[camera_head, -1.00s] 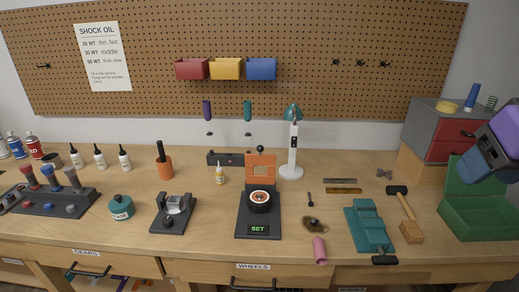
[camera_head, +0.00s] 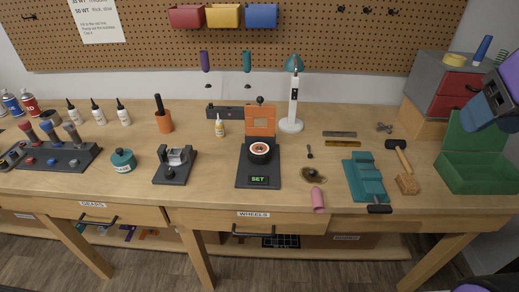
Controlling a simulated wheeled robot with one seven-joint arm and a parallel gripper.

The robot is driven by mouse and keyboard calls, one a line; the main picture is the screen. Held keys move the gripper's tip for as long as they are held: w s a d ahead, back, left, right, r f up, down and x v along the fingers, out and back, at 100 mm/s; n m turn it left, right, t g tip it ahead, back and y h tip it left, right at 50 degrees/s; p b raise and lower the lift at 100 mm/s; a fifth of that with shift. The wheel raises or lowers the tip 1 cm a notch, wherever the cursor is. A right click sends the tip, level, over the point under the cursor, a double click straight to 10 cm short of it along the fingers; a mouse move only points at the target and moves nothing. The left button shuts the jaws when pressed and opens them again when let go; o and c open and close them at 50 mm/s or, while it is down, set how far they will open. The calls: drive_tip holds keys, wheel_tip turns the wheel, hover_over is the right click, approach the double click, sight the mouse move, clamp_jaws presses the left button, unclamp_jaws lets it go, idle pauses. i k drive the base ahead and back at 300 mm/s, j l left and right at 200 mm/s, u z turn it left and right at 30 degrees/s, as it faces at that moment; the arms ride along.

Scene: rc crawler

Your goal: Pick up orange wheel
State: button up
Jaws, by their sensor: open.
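A black-tyred wheel with an orange and pale hub (camera_head: 260,148) lies flat on a dark stand (camera_head: 259,175) in the middle of the workbench. The stand has an upright orange plate (camera_head: 261,122) behind the wheel and a green "SET" display at its front. Part of my arm shows at the right edge, in front of the red-drawer cabinet and well away from the wheel. My gripper's fingertips are not in view.
A white lamp (camera_head: 293,100) stands behind and right of the stand. A grey fixture (camera_head: 175,165) is to its left. A pink cylinder (camera_head: 318,199) and teal vise (camera_head: 366,180) are to its right. A drawer labelled "WHEELS" (camera_head: 276,222) is below.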

sight(254, 156)
drive_tip(key=i+u, duration=0.1)
drive_tip(key=u, duration=0.3)
drive_tip(key=j+u, duration=0.1)
drive_tip(key=u, duration=0.3)
drive_tip(key=i+u, duration=0.15)
drive_tip(key=u, duration=0.25)
drive_tip(key=i+u, duration=0.1)
drive_tip(key=u, duration=0.25)
